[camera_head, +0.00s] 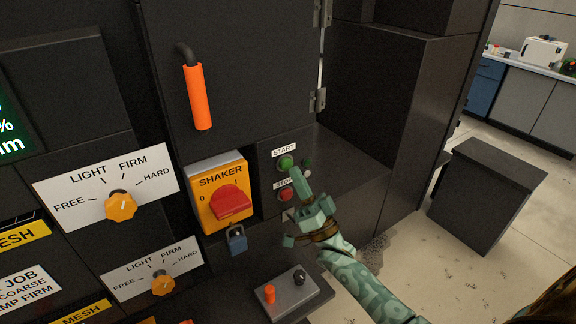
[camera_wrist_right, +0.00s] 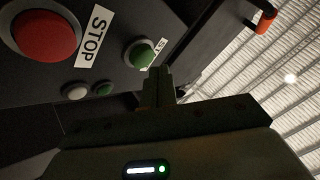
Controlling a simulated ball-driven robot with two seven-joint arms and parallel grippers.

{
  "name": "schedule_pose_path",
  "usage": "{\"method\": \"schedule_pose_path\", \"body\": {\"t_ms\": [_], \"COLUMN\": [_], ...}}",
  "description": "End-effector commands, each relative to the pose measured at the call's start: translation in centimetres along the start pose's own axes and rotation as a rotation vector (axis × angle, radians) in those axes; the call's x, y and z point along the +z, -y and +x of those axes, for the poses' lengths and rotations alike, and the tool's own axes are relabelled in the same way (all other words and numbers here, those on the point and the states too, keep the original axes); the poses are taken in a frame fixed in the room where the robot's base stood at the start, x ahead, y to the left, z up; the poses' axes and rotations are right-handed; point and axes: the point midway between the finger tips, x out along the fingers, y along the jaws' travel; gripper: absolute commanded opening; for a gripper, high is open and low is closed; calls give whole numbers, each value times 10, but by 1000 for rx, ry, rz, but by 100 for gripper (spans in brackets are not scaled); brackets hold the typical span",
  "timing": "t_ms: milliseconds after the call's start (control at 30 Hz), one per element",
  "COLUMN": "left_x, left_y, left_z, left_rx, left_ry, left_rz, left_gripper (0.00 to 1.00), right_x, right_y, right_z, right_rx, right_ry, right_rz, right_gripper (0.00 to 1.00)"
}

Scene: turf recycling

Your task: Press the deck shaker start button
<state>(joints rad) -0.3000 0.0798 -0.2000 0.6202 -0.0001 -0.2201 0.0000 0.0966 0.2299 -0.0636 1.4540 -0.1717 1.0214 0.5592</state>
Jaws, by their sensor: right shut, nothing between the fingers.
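The green start button (camera_head: 286,162) sits under a START label on the dark machine panel. The red stop button (camera_head: 285,194) is below it, under a STOP label. My right gripper (camera_head: 296,174) is shut and empty, with its tips close beside the start button. In the right wrist view the green button (camera_wrist_right: 139,54) is just above the shut fingertips (camera_wrist_right: 158,72), and the large red button (camera_wrist_right: 45,35) is at upper left. I cannot tell whether the tips touch the green button. My left gripper is not in view.
Left of the buttons are a red SHAKER switch (camera_head: 230,201) on a yellow plate and a padlock (camera_head: 236,240). An orange handle (camera_head: 198,97) stands out above. A small grey control box (camera_head: 293,296) is below.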

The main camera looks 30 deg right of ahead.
Motion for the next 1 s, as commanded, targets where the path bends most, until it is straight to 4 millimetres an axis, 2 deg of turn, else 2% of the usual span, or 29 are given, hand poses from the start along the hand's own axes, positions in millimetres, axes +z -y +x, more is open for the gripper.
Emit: {"method": "schedule_pose_path", "body": {"t_ms": [1000], "left_x": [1], "left_y": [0], "left_z": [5], "left_rx": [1], "left_ry": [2], "left_rz": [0], "left_gripper": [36], "right_x": [6], "right_y": [-6], "right_z": [8], "right_rx": [0], "right_ry": [1], "right_rz": [0], "right_gripper": [0]}}
